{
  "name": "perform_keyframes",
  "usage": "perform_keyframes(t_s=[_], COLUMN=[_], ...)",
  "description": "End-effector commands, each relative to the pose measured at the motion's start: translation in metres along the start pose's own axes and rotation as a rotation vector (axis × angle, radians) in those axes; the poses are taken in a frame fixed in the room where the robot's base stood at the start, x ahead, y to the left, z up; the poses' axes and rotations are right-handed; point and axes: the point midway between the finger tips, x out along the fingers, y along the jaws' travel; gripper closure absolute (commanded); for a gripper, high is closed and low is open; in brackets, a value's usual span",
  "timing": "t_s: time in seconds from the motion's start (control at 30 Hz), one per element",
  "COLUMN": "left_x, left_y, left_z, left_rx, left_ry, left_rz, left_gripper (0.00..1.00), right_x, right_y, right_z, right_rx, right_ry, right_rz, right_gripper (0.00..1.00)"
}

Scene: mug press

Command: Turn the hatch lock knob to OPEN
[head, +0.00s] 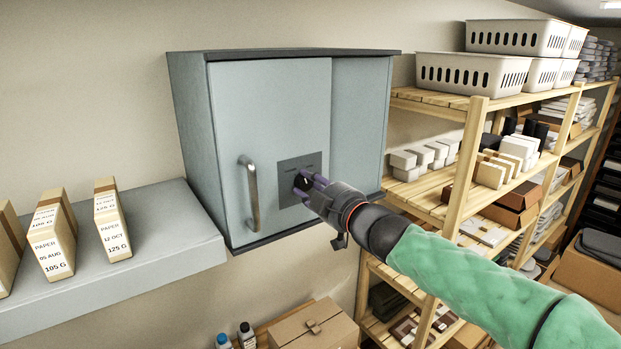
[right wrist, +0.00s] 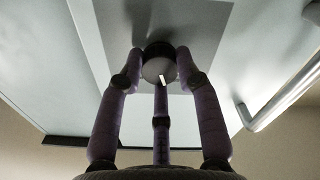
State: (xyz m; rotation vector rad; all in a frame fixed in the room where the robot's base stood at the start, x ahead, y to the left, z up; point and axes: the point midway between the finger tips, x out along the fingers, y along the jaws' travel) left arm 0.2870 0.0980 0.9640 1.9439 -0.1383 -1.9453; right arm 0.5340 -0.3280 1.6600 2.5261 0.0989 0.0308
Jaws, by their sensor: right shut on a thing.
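The hatch lock knob (head: 303,181) is a small dark round knob on a dark grey square plate (head: 291,204) on the front of a grey-blue wall cabinet (head: 262,110). My right gripper (head: 305,182) is at the plate, with its purple fingers around the knob. In the right wrist view the fingers of the right gripper (right wrist: 160,75) are shut on the knob (right wrist: 158,60), and a short white mark shows on its face. The lettering on the plate is too small to read. My left gripper is not in view.
A vertical metal handle (head: 251,194) stands out on the cabinet door, left of the plate. A grey shelf (head: 150,262) with paper boxes is at the left. A wooden rack (head: 475,135) with bins and boxes stands close to the right of the cabinet.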

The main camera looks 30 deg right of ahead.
Motion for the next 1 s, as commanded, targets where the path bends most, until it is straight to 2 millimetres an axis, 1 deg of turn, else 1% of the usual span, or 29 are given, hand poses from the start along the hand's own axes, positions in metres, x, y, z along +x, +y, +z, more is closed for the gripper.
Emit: perform_keyframes(t_s=[0.03, 0.5, 0.8, 1.0], left_x=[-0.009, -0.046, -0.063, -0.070], left_y=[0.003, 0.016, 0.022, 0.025], left_z=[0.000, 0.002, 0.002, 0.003], left_rx=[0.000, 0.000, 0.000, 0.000], left_ry=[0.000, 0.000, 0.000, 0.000], left_rz=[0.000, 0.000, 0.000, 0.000], left_gripper=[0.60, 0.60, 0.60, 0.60], right_x=[0.000, 0.000, 0.000, 0.000], right_y=[0.003, 0.003, 0.004, 0.004], right_z=[-0.004, -0.004, -0.003, -0.003], right_rx=[0.047, 0.493, 0.760, 0.899], right_ry=[0.000, 0.002, 0.004, 0.005], right_rz=[0.000, 0.001, 0.001, 0.002], right_gripper=[0.98, 0.98, 0.98, 0.98])
